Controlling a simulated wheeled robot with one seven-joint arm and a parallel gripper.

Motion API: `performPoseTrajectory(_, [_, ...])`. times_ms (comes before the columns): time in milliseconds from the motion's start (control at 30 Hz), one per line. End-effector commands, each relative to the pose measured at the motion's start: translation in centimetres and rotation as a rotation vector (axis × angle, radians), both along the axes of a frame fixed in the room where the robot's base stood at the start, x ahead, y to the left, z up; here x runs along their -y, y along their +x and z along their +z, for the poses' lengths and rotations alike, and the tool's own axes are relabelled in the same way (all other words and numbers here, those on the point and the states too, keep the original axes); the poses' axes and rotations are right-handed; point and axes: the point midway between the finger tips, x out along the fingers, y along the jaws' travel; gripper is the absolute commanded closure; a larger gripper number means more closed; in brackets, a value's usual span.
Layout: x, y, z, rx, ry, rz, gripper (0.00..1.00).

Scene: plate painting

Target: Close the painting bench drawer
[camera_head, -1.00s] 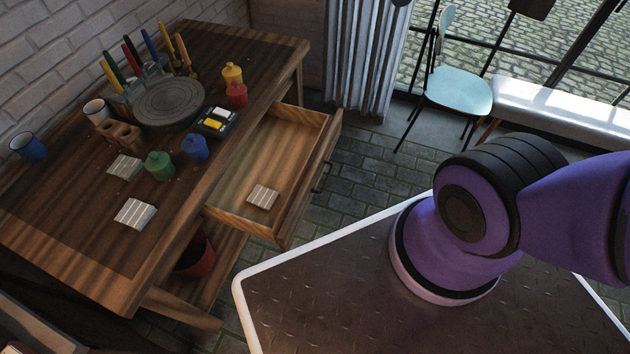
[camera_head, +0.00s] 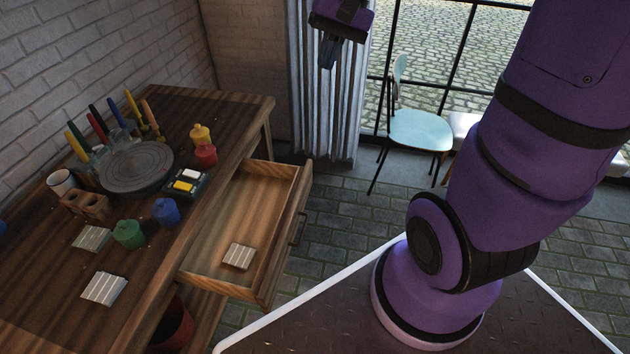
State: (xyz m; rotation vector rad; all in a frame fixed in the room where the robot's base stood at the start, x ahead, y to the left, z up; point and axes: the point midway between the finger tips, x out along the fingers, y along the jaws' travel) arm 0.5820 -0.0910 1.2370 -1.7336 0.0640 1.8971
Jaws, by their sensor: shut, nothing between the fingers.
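The wooden painting bench (camera_head: 215,112) stands at the left against the brick wall. Its drawer (camera_head: 217,235) is pulled well out toward the right. A white ribbed tile (camera_head: 238,256) lies in it. The drawer's front has a dark handle (camera_head: 301,227) on its outer side. My gripper (camera_head: 327,62) hangs at the top, in front of the curtain. It points down, shut and empty, apart from the drawer and above it in the picture.
Paint pots, including a blue one (camera_head: 166,212), brushes, a round grey turntable (camera_head: 136,166) and tiles stand on the bench top. A light blue chair (camera_head: 420,130) stands by the window. Stone floor (camera_head: 345,212) lies clear to the right of the drawer.

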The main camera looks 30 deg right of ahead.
Motion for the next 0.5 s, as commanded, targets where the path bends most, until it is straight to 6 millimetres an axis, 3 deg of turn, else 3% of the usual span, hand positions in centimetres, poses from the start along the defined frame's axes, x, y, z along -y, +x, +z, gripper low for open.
performPoseTrajectory(500, [5.2,8.3,-10.6,-0.262,0.358,-0.293,1.0])
